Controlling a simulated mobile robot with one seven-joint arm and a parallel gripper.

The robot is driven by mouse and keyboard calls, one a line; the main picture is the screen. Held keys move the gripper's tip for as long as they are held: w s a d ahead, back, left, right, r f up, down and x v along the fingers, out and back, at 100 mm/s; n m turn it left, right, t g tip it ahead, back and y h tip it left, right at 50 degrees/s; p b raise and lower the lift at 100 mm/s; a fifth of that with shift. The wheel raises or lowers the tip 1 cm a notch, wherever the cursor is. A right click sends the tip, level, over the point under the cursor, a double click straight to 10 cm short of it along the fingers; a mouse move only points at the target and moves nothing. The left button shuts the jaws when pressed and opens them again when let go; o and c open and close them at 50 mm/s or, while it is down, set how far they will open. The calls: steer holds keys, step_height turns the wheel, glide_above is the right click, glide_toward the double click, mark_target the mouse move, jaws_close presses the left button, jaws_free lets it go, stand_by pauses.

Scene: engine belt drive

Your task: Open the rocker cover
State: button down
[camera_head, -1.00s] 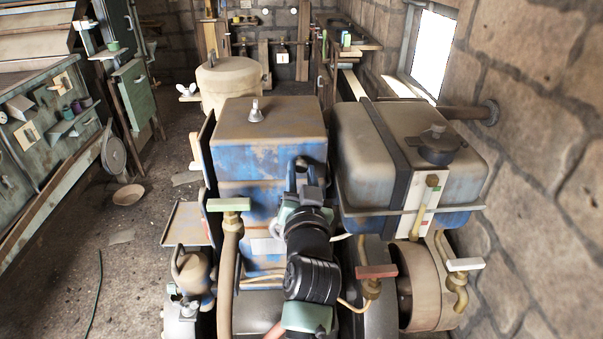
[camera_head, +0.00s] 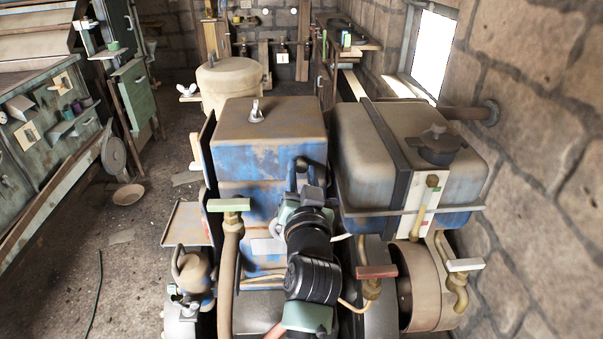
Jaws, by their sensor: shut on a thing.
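The rocker cover appears to be the box-shaped blue, rusty-brown part (camera_head: 262,155) on the engine, left of the fuel tank. Its flat brown top carries a pale wing nut (camera_head: 256,112). My gripper (camera_head: 303,172) is at the cover's front right corner, shut on a dark upright handle there. My wrist and arm hide the lower right part of the cover and the handle's lower end. I cannot tell clearly whether the cover sits flush on the engine below.
A grey tank with a dark strap and cap (camera_head: 437,146) stands close on the right. A green-topped valve (camera_head: 229,205) is left of my arm, and a red-topped valve (camera_head: 376,271) is right of it. The stone wall bounds the right; open floor lies left.

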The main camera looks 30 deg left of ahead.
mark_target(326, 143)
steer(key=shift+w+d+r+m, duration=0.2)
steer(key=shift+r+m, duration=0.1)
steer(key=shift+r, duration=0.1)
steer(key=shift+w+d+r+m+p, duration=0.25)
steer(key=shift+d+r+m+p, duration=0.15)
steer(key=shift+r+m, duration=0.3)
steer(key=shift+w+d+r+m, duration=0.3)
steer(key=shift+d+m, duration=0.15)
steer(key=shift+m, duration=0.55)
steer(key=d+m, duration=0.1)
steer(key=w+r+m+p, duration=0.1)
steer(key=m, duration=0.1)
steer(key=shift+w+d, duration=0.15)
steer(key=shift+d, duration=0.25)
steer(key=shift+w+d+m, duration=0.3)
steer(key=shift+d+m, duration=0.05)
steer(key=shift+m, duration=0.35)
steer(key=shift+w+d+m, duration=0.25)
steer(key=shift+d+m, duration=0.1)
steer(key=shift+m, duration=0.35)
steer(key=c, duration=0.6)
jaws_free()
steer(key=shift+f, duration=0.25)
